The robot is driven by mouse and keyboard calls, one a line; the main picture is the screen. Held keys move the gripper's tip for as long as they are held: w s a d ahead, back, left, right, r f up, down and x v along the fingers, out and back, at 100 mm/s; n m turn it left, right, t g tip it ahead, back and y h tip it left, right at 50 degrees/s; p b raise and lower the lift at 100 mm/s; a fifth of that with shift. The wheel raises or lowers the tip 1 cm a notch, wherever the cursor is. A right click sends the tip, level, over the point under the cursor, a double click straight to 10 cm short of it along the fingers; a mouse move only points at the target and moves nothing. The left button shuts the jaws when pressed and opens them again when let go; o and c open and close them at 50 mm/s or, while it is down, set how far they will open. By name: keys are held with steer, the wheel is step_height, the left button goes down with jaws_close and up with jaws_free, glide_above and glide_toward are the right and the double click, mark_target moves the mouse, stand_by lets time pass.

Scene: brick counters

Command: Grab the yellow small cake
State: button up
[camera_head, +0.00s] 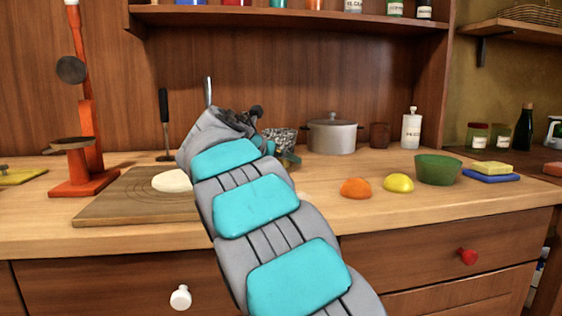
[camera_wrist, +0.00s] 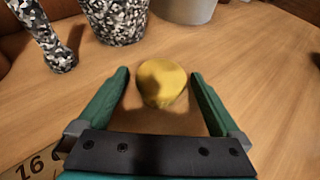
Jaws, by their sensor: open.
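The yellow small cake (camera_wrist: 162,84), a low round piece, sits on the wooden counter in the wrist view, with a shadow across its top. My gripper (camera_wrist: 160,75) is open, with its two green fingers on the left and right of the cake. There are gaps between the fingers and the cake, and I see no contact. In the head view my gripper (camera_head: 288,158) is mostly hidden behind my arm, and I cannot make out the cake there.
A speckled mortar (camera_wrist: 117,18) and pestle (camera_wrist: 45,36) stand just beyond the cake. A metal pot (camera_head: 332,136) is behind. An orange half (camera_head: 355,188), a yellow lemon-like half (camera_head: 398,183) and a green bowl (camera_head: 437,169) lie right. A cutting board (camera_head: 120,207) is left.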

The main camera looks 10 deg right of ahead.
steer(key=shift+w+d+f, duration=0.1)
steer(key=shift+w+d, duration=0.15)
steer(key=shift+w, duration=0.05)
steer(key=c, duration=1.4)
